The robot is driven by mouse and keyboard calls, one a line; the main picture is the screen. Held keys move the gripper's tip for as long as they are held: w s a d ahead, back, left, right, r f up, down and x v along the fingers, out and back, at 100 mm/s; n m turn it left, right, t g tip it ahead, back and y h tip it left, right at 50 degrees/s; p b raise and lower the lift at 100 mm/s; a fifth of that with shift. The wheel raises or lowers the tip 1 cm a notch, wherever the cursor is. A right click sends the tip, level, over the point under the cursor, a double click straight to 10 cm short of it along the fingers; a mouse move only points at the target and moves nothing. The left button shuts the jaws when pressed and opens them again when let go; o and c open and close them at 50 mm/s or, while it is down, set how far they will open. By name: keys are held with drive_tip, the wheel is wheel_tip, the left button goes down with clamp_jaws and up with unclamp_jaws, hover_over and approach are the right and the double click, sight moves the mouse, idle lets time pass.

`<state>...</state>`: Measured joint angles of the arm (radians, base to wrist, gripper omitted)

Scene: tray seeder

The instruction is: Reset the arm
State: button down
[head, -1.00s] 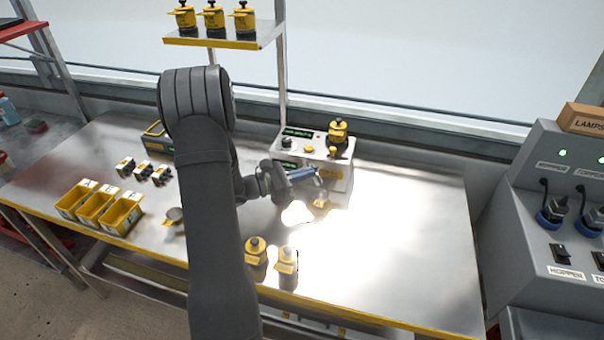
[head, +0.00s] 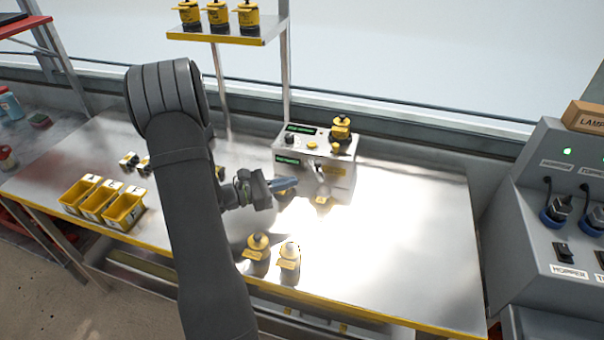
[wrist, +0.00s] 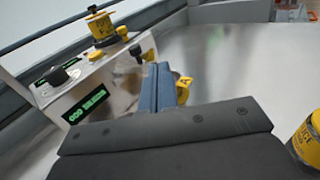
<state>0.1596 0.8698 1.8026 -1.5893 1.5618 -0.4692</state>
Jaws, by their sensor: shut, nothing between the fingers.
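My gripper (head: 288,184) is in front of the seeder unit, above the bench, with my arm reaching in from the lower left. In the wrist view my gripper (wrist: 158,84) shows its blue fingers together, with nothing between them. The seeder unit (head: 318,172) is a pale metal box with green displays, a black knob and yellow buttons. A yellow and black canister (head: 341,130) sits on its top right; it also shows in the wrist view (wrist: 103,30). A small yellow tag (wrist: 184,82) shows just right of the fingers.
Two yellow-topped canisters (head: 257,246) (head: 289,256) stand near the bench's front edge. Yellow bins (head: 124,209) sit at left, with small black items (head: 130,160) behind. A shelf (head: 225,38) holds three canisters. A grey control panel (head: 575,235) stands right. The bench's right side (head: 420,230) is clear.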

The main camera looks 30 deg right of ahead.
drive_tip(key=s+a, duration=0.1)
drive_tip(key=a, duration=0.5)
drive_tip(key=shift+s+a, duration=0.15)
drive_tip(key=shift+s, duration=0.1)
drive_tip(key=w+d, duration=0.3)
drive_tip(key=d, duration=1)
drive_tip(key=shift+w+d, duration=0.15)
drive_tip(key=shift+d, duration=0.25)
